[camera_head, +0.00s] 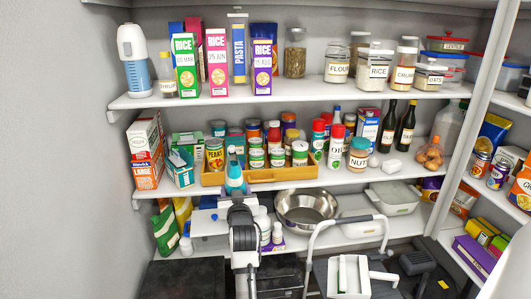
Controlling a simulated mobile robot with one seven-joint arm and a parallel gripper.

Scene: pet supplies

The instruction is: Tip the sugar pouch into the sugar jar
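My arm (243,238) rises from the bottom centre, in front of the lower shelf. Its upper end overlaps a teal and white piece (235,178) in front of the middle shelf; I cannot tell whether this is part of my arm or a separate thing. My fingertips cannot be made out, nor whether they hold anything. No pouch or jar with a readable sugar label shows. Lidded clear jars stand at the right of the top shelf, among them a flour jar (338,66) and a rice jar (373,72).
A step stool (312,245) stands in front at the right. Side shelves border the right edge.

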